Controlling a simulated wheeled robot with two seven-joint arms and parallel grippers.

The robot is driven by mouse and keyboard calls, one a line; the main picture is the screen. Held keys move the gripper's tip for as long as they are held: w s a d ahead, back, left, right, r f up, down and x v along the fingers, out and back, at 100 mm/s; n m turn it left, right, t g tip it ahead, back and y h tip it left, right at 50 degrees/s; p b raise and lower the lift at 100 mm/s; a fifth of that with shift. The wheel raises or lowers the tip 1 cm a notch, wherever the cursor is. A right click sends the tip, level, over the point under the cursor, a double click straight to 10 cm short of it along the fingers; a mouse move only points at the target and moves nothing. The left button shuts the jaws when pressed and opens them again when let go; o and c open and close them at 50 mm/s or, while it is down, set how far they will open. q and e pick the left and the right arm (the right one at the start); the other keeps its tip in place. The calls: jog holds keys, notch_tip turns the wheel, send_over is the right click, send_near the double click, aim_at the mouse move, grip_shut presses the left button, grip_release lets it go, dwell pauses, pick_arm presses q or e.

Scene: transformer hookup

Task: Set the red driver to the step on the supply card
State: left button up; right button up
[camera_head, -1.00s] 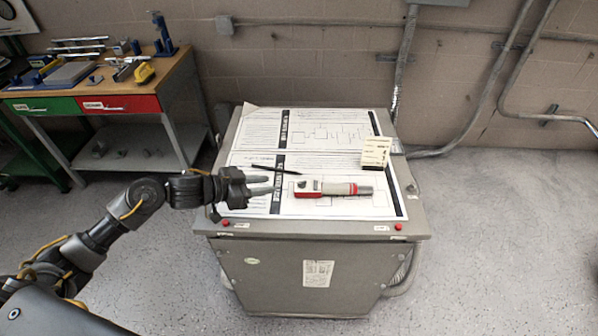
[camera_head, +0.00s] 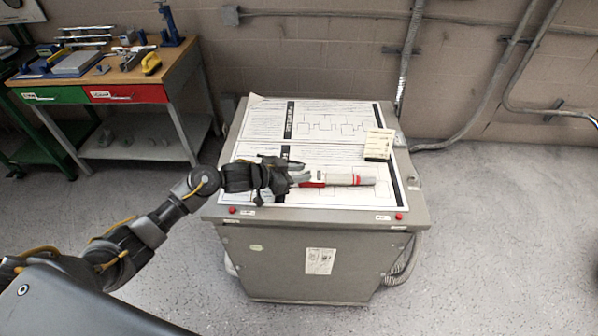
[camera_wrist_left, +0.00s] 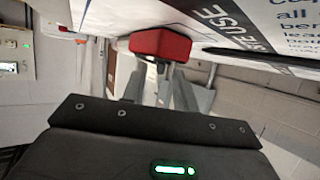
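The red driver (camera_head: 348,179), a tool with a pale body and red parts, lies across the cabinet top. My left gripper (camera_head: 304,174) is at its left end, with the fingers apart and partly covering that end. In the left wrist view, a red block (camera_wrist_left: 160,44) of the driver shows just beyond the fingertips (camera_wrist_left: 165,78); I cannot tell whether they touch it. A small cream card (camera_head: 378,144), likely the supply card, stands at the right of the top; its print is too small to read. The driver's setting is not readable. My right gripper is not in view.
Printed diagram sheets (camera_head: 262,121) cover the grey cabinet top (camera_head: 222,209). A workbench (camera_head: 185,75) with tools stands at the left. Conduits run down the wall behind. The floor at the right is clear.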

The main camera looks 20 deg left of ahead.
pick_arm(q)
grip_shut()
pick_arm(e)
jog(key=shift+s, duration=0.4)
pick_arm(q)
jog(key=shift+a+m+h, duration=0.1)
jog(key=shift+m+h, duration=0.2)
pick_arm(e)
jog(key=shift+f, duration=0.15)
pick_arm(q)
jog(key=shift+w+a+m+g+h+b, duration=0.1)
jog(key=shift+w+m+g+h+b, duration=0.1)
jog(key=shift+m+g+h+b, duration=0.35)
jog(key=shift+w+f+m+g+h+b, duration=0.15)
jog(key=shift+m+g+h+b, duration=0.1)
jog(key=shift+m+g+b, duration=0.45)
jog(key=m+g+b, duration=0.1)
jog(key=b, duration=0.1)
jog(key=m+g+h+b, duration=0.1)
jog(key=shift+w+a+g+b, duration=0.15)
jog(key=shift+w+g+b, duration=0.05)
jog(key=shift+g+b, duration=0.15)
jog(key=shift+r+m+g+b, duration=0.2)
jog(key=shift+m+g+b, duration=0.35)
jog(key=shift+b, duration=0.1)
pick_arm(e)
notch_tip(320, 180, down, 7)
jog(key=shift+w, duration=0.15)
